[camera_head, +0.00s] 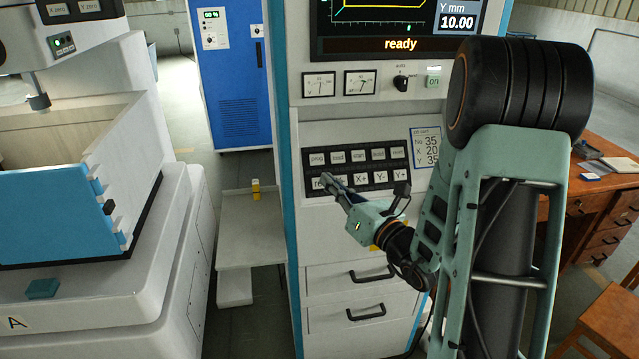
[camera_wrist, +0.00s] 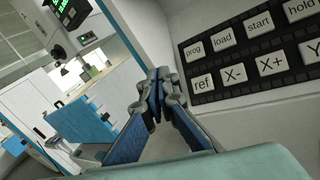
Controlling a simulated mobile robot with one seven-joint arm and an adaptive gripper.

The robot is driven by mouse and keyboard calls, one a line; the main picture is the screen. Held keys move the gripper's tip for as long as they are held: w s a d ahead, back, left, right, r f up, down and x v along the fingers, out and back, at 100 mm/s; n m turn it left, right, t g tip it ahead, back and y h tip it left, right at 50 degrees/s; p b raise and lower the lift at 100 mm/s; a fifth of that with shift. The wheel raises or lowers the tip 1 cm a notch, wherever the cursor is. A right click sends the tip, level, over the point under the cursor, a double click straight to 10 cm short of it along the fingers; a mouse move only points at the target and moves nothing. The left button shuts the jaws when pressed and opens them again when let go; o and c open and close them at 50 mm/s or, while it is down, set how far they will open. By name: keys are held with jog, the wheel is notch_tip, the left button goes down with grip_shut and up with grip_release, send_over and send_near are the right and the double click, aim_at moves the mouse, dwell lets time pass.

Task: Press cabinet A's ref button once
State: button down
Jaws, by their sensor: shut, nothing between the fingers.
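The control cabinet (camera_head: 345,125) stands in the middle of the head view, with a dark keypad (camera_head: 357,170) on its sloped front. The ref button (camera_head: 317,184) is a white key at the lower left of the keypad, partly hidden by my fingers. In the wrist view the ref button (camera_wrist: 203,83) is fully visible below prog and left of X-. My gripper (camera_head: 328,180) is shut and empty, its tips over the keypad's lower left in the head view. In the wrist view my gripper (camera_wrist: 160,74) is left of the ref button, with a gap in the picture.
The screen (camera_head: 400,43) above reads "ready". Below the keypad are drawers with handles (camera_head: 366,312). A machine marked A (camera_head: 14,323) stands at the left, with a low shelf (camera_head: 247,225) between. A blue cabinet (camera_head: 237,100) is behind, and a wooden desk (camera_head: 600,195) stands right.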

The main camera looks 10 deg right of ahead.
jog(key=w+f+b, duration=0.3)
jog(key=w+f, duration=0.2)
jog(key=w, duration=0.2)
jog(key=shift+b, duration=0.35)
jog(key=shift+w, duration=0.1)
jog(key=shift+f, duration=0.15)
dwell(1.0)
jog(key=shift+w+f+b, duration=0.15)
jog(key=shift+w+b, duration=0.2)
jog(key=shift+w+f+b, duration=0.25)
jog(key=shift+w+b, duration=0.05)
jog(key=shift+b, duration=0.05)
dwell(0.6)
jog(key=shift+s+r, duration=0.1)
jog(key=shift+s, duration=0.05)
jog(key=shift+s+r, duration=0.4)
jog(key=shift+s, duration=0.15)
